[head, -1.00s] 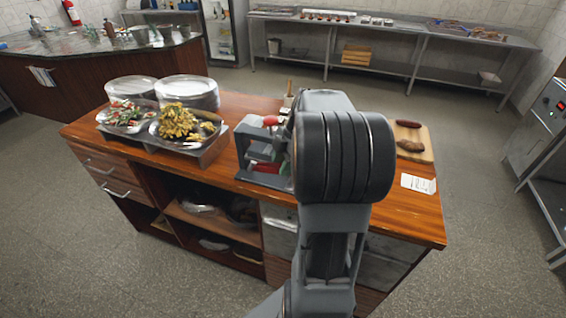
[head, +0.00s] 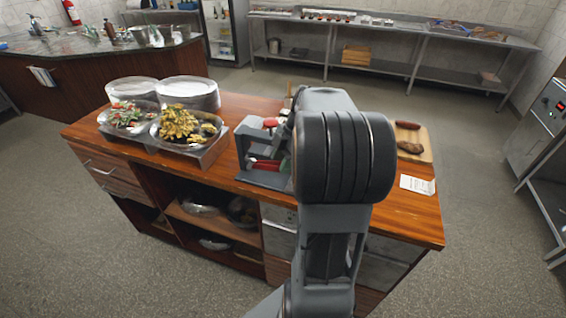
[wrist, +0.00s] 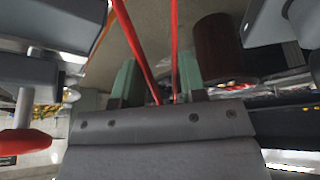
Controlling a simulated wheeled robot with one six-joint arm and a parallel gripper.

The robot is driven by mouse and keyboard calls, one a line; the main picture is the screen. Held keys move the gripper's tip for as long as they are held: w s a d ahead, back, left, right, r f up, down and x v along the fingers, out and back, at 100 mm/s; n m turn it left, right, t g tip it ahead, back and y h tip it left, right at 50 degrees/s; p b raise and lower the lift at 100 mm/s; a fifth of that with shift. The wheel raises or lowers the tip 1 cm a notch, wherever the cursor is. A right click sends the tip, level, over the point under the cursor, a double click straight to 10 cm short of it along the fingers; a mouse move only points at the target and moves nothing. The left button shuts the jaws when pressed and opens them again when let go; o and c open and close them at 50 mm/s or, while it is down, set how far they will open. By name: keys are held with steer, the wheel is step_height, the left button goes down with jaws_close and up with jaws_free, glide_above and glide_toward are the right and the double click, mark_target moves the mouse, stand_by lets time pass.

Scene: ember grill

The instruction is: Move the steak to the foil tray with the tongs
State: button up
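The steak (head: 411,148) lies brown on a wooden cutting board (head: 425,157) at the right end of the counter. My gripper is hidden behind my arm in the head view. In the wrist view my gripper (wrist: 162,82) has green fingers close on either side of two thin red arms, which look like the tongs (wrist: 147,70). The fingers seem to touch them; the contact is only partly visible. The grey holder (head: 246,152), with red pieces in it, stands left of my arm. I cannot pick out a foil tray for certain.
A sausage (head: 407,125) shares the board, with a white card (head: 418,185) in front. Food dishes on a metal stand (head: 205,150) and stacked plates (head: 190,90) fill the counter's left. A dark brown cylinder (wrist: 219,50) is close beside the fingers in the wrist view.

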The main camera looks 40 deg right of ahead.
step_height(320, 180, up, 8)
steer(key=p, duration=0.4)
steer(key=shift+r+p, duration=0.25)
steer(key=shift+p, duration=0.15)
stand_by(0.3)
